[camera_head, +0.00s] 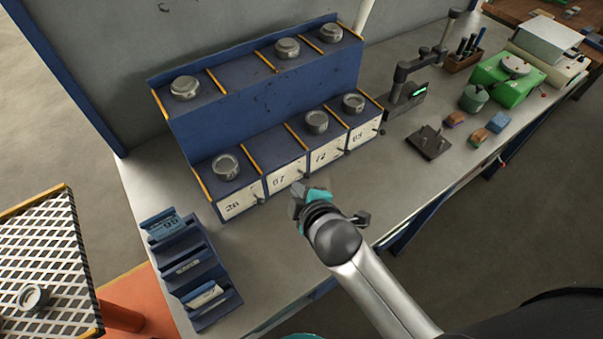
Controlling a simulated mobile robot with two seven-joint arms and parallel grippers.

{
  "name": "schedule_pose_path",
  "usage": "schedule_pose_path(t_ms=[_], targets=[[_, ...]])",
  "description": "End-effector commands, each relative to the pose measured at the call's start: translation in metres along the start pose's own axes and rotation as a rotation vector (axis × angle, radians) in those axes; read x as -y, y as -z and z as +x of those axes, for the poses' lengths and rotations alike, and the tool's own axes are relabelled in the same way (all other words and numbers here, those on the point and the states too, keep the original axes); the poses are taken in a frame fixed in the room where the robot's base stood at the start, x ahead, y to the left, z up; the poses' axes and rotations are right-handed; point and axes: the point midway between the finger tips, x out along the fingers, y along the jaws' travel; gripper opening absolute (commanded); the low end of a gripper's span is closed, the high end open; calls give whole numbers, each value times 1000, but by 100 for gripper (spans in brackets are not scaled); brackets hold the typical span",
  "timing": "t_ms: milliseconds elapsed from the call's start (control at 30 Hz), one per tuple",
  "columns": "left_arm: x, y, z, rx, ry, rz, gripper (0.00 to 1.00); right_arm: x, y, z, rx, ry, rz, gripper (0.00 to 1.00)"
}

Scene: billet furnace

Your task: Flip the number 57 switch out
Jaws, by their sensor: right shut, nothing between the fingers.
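The number 57 panel (283,178) is a white label on the front of the blue two-tier rack, between the 26 panel (240,201) and the 72 panel (326,153). Each neighbouring panel has a small switch at its lower right. The 57 switch is hard to make out, as my right gripper covers or crowds the panel's lower right corner. My right gripper (298,191) is shut and empty, with its tip close to that corner; I cannot tell whether it touches. My left gripper is not in view.
The blue rack (276,97) carries several round metal pieces. A blue slotted holder (211,309) stands at the bench's front left. A black stand (405,97) and a green device (507,79) are to the right. The bench in front of the rack is clear.

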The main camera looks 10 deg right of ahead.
Motion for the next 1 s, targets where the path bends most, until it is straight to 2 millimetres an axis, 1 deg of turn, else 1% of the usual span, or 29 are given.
schedule_pose_path(t_ms=[233,367,467,1000], targets=[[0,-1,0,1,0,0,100,1,-1,1,2,2,3,0],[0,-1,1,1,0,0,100,0,-1,6,2,1,4,0],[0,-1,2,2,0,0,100,0,-1,16,3,1,5,0],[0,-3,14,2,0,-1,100,1,-1,91,2,2,7,0]])
